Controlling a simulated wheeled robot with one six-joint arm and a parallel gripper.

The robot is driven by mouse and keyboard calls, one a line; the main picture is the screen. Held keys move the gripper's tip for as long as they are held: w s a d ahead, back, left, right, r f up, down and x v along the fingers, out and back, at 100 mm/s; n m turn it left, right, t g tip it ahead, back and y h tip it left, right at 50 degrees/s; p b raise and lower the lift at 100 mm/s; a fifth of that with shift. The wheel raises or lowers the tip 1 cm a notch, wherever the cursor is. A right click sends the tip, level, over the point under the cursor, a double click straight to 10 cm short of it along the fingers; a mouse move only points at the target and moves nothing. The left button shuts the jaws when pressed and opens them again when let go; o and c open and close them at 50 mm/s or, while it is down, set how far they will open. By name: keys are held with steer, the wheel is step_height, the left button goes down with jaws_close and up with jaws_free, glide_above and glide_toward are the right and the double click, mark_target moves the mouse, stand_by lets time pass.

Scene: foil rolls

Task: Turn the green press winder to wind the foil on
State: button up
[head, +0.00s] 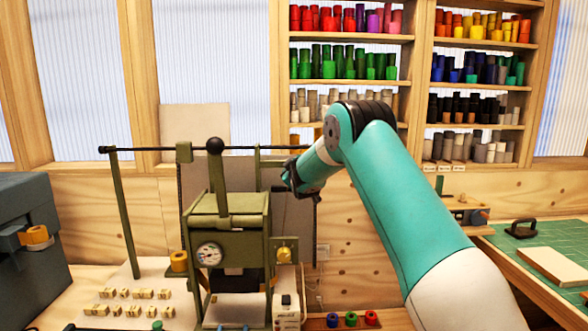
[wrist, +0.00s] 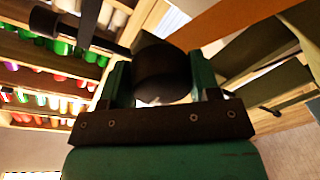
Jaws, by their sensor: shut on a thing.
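The green press (head: 228,215) stands on the bench left of my arm, with an upright ball-topped lever and a round dial on its front. A thin dark bar runs across above it, held by green posts. My gripper (head: 288,178) is at the press's upper right side, just under the bar's right part. In the wrist view its two green fingers are shut on a dark round knob (wrist: 162,72), which looks like the winder's knob. The winder's crank and the foil are hidden or too dark to tell in the head view.
A dark grey case (head: 30,240) stands at the left. Several coloured rolls fill the shelves (head: 350,85) behind. A green mat (head: 545,262) with a wooden board lies at the right.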

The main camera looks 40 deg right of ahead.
steer(key=shift+f+b, duration=0.15)
steer(key=shift+b, duration=0.15)
steer(key=m+b, duration=0.1)
steer(key=b, duration=0.1)
steer(key=m+b, duration=0.1)
steer(key=b, duration=0.2)
steer(key=shift+f, duration=0.3)
steer(key=m+b, duration=0.2)
steer(key=b, duration=0.2)
steer(key=shift+h, duration=0.3)
steer(key=m+b, duration=0.4)
steer(key=b, duration=0.2)
steer(key=shift+t, duration=0.3)
steer(key=m+b, duration=0.4)
steer(key=shift+r+h, duration=0.1)
steer(key=shift+h, duration=0.3)
steer(key=m+h+b, duration=0.1)
steer(key=m+b, duration=0.3)
steer(key=m, duration=0.1)
steer(key=shift+r, duration=0.1)
steer(key=shift+r+m+g+h+b, duration=0.15)
steer(key=shift+m+g+h+b, duration=0.2)
steer(key=shift+m+b, duration=1.35)
steer(key=shift+m+p, duration=0.4)
steer(key=shift+m, duration=0.1)
